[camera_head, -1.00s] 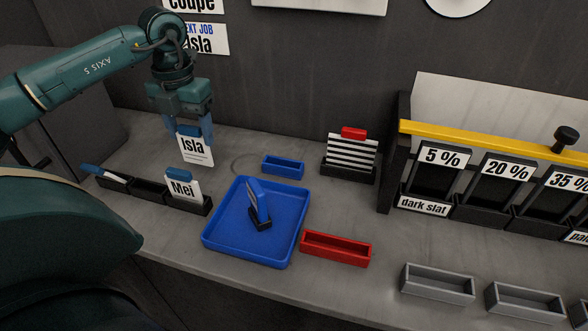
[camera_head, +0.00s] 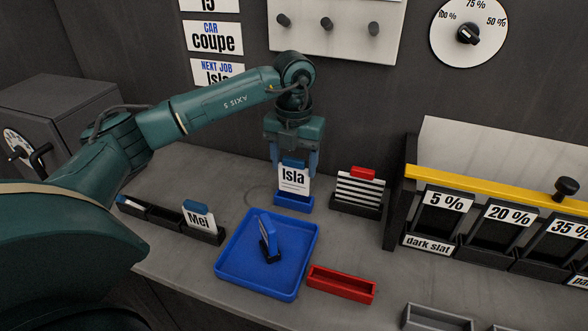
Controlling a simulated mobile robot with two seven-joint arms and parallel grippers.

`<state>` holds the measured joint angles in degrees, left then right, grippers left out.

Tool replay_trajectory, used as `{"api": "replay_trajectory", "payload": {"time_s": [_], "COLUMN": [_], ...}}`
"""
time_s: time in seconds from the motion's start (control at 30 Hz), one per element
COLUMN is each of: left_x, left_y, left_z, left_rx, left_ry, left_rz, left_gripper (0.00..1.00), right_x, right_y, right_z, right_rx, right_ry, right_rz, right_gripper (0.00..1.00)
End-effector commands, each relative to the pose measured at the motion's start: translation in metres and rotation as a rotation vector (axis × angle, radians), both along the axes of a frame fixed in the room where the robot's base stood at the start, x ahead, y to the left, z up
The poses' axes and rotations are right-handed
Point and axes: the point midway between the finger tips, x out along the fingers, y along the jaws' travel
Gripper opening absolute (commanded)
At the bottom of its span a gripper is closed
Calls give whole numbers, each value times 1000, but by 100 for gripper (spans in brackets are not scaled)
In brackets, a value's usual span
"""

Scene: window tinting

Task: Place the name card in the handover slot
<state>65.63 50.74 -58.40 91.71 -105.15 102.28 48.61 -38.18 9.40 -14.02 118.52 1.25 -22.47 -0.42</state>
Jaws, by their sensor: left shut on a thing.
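The white name card reading "Isla" (camera_head: 294,181) has a blue top tab and is held upright. My left gripper (camera_head: 294,163) is shut on that tab, its fingers pointing down. The card's lower edge is at the small blue slot holder (camera_head: 293,202) on the counter by the back wall. I cannot tell whether the edge is inside the slot or just above or in front of it. A second card, "Mei" (camera_head: 199,219), stands in the black card rack (camera_head: 170,217) at the left. My right gripper is not in view.
A blue tray (camera_head: 230,269) with a tilted blue-and-black item (camera_head: 266,240) lies in front of the slot. A striped stack with a red top (camera_head: 360,186) stands close to its right. A red bin (camera_head: 341,284) lies front right. The "NEXT JOB" sign (camera_head: 217,72) hangs on the wall.

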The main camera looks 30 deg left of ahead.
Motion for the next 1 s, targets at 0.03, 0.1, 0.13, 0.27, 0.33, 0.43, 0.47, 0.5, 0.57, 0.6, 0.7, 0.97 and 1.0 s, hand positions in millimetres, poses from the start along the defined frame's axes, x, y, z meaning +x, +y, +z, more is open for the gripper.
{"api": "replay_trajectory", "payload": {"time_s": [0.03, 0.1, 0.13, 0.27, 0.33, 0.43, 0.47, 0.5, 0.57, 0.6, 0.7, 0.97, 1.0], "left_x": [0, 0, 0, -1, 0, 0, 0, 0, 0, 0, 0, 0, 0], "left_y": [-1, 0, 0, 0, 0, 0, 0, 0, 0, 0, 0, 0, 0], "left_z": [-2, -8, -12, -30, -35, -35, -35, -35, -36, -37, -39, -38, -38], "left_rx": [1, 2, 1, 1, 1, 1, 1, 0, 0, 0, 0, 0, 0], "left_ry": [1, 3, 3, 4, 1, -1, -1, -1, -1, 0, 0, 0, 0], "left_rz": [1, 1, 1, 1, 1, 1, 1, 1, 1, 1, 1, 0, 1], "left_gripper": [41, 41, 41, 41, 41, 41, 41, 41, 41, 41, 64, 84, 84], "right_x": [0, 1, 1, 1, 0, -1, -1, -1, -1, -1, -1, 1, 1], "right_y": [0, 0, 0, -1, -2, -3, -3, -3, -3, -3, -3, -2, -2], "right_z": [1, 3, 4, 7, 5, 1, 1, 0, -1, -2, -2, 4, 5], "right_rx": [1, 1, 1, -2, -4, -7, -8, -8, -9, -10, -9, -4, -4], "right_ry": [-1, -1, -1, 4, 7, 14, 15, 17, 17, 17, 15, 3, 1], "right_rz": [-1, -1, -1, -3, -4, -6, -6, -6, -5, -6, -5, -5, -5], "right_gripper": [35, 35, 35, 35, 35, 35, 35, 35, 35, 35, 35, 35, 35]}}
